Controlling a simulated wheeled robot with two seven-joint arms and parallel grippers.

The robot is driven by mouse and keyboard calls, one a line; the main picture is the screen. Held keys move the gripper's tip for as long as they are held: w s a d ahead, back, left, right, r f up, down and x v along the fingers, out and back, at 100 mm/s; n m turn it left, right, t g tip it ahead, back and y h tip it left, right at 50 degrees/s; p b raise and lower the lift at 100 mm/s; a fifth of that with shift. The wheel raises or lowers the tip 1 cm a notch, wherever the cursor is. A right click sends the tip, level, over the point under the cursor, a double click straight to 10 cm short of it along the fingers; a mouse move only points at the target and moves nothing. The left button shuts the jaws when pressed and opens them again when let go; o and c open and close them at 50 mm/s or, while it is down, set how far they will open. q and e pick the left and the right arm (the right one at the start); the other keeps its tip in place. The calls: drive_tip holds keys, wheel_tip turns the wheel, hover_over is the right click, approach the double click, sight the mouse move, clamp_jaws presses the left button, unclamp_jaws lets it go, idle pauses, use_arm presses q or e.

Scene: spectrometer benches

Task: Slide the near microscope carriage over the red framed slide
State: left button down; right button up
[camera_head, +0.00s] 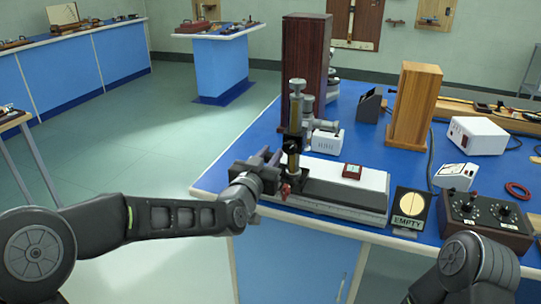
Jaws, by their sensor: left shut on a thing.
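The near microscope (294,125), with a brass and black upright tube, stands at the left end of a long pale bench base (340,204). The red framed slide (352,171) lies flat on the white top of that base, to the right of the microscope and apart from it. My left gripper (280,178) is at the microscope's foot and shut on its carriage (290,176); the fingers and much of the carriage hide each other. My right arm shows at the lower right, but its gripper is out of the picture.
Behind are a small white box (327,141), a wooden block (414,104) and a tall dark red cabinet (305,65). The white top between microscope and slide looks clear.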

idle(0.7)
use_arm(q)
drive_tip(key=s+d, duration=0.1)
drive_tip(key=d, duration=0.3)
drive_tip(key=s+d, duration=0.2)
drive_tip(key=d, duration=0.3)
drive_tip(key=s+d, duration=0.1)
drive_tip(key=d, duration=0.3)
drive_tip(key=shift+s+d, duration=0.2)
drive_tip(key=shift+d, duration=0.05)
drive_tip(key=shift+a, duration=0.1)
drive_tip(key=c, duration=1.2)
unclamp_jaws()
drive_tip(key=v, duration=0.7)
drive_tip(key=shift+s, duration=0.35)
